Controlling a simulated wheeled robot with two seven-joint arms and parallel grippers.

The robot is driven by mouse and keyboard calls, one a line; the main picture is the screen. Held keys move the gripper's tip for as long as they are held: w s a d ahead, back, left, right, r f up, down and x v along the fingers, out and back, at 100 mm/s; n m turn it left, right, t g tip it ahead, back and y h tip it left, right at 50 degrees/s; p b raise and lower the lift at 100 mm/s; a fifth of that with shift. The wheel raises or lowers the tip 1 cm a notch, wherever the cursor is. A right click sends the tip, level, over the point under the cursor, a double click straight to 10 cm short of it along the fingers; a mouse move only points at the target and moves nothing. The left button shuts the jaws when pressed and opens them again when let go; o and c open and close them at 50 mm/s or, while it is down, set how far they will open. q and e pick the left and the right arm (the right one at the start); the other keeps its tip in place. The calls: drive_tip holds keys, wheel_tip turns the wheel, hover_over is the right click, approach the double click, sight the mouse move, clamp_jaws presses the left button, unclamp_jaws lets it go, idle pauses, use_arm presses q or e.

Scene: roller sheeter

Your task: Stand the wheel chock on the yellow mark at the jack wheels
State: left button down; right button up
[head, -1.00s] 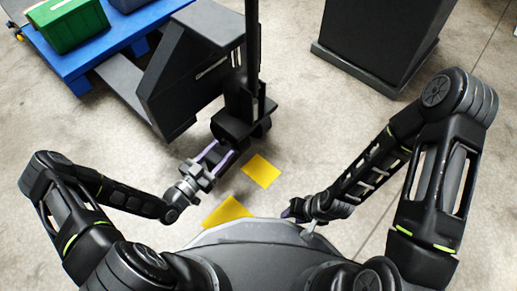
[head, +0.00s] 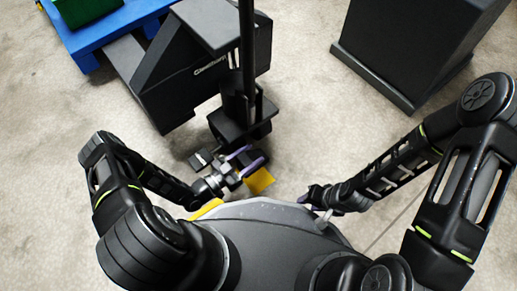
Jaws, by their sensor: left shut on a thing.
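My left gripper (head: 245,161), with purple fingers, is shut on a dark thing (head: 242,158), apparently the wheel chock. Most of it is hidden by the fingers and blends with the dark jack behind. The gripper is over the edge of a yellow mark (head: 262,181) on the floor, just in front of the black jack base (head: 240,126). I cannot tell whether the chock touches the floor. The jack wheels are not clearly visible. My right gripper (head: 306,197) is low beside my body, away from the jack; its jaws are too small to read.
A second yellow patch (head: 207,208) is mostly hidden by my body. A black jack housing (head: 200,73) and upright post (head: 246,50) stand ahead. A blue pallet (head: 115,35) is at upper left, a dark cabinet (head: 400,50) at upper right. Floor between jack and cabinet is clear.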

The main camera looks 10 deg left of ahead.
use_arm(q)
drive_tip(key=shift+r, duration=0.1)
drive_tip(key=shift+f+b, duration=2.4)
drive_tip(key=shift+f, duration=0.95)
